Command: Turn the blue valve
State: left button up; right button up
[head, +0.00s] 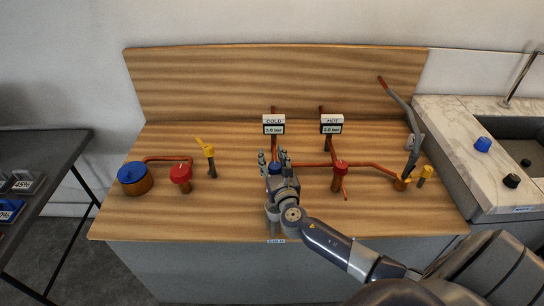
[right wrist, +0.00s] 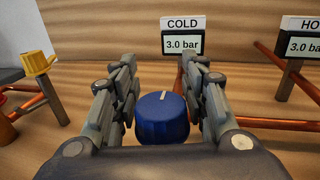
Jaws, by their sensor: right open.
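The blue valve (right wrist: 162,118) is a ridged round knob with a white mark on top. In the right wrist view it sits between the two fingers of my right gripper (right wrist: 160,95), below the COLD display. The fingers are open on both sides of it, and I cannot tell if they touch it. In the head view my right gripper (head: 273,160) is over the middle of the wooden bench, and the blue valve (head: 276,168) is mostly hidden behind it. My left gripper is not in view.
The COLD display (head: 274,124) and HOT display (head: 332,124) both read 3.0 bar. A red valve (head: 340,167) stands right of my gripper. A blue-lidded wooden pot (head: 134,179), another red valve (head: 181,173) and a yellow handle (head: 206,148) are at left. A sink (head: 520,140) is at right.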

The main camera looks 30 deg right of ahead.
jog(key=shift+w+d, duration=0.1)
jog(key=shift+w, duration=0.2)
jog(key=shift+c, duration=1.1)
jog(key=c, duration=0.6)
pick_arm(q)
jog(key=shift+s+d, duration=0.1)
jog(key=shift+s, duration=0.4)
pick_arm(e)
jog(key=shift+f, duration=0.15)
grip_shut()
